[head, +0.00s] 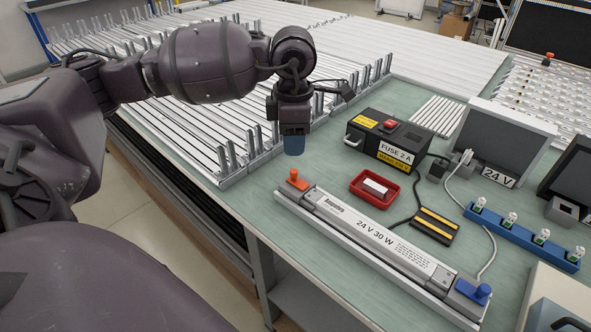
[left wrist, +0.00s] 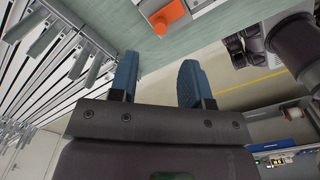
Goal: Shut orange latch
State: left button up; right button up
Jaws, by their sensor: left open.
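The orange latch (head: 297,180) sits at the left end of the long light bar labelled 24 V 30 W (head: 365,231). Its knob stands above the bar; I cannot tell from here whether it is closed. My left gripper (head: 294,147) hangs above the table with blue fingers pointing down, a little behind and above the latch and apart from it. In the left wrist view, the two blue fingers (left wrist: 158,82) are spread with nothing between them, and the orange latch (left wrist: 172,15) shows beyond their tips at the top. My right gripper is not in view.
A blue latch (head: 473,291) is at the bar's right end. A red tray (head: 374,190) with a white block, a black fuse box (head: 387,138) and a blue socket strip (head: 524,236) stand behind it. Metal rails with upright posts (head: 235,160) lie at left. Cables cross the table.

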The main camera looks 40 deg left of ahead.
aim_at(294, 171)
pick_arm(q)
notch_tip(294, 171, down, 9)
jog(key=shift+r+b, duration=0.1)
jog(key=shift+b, duration=0.4)
grip_shut()
jog(key=shift+d, duration=0.1)
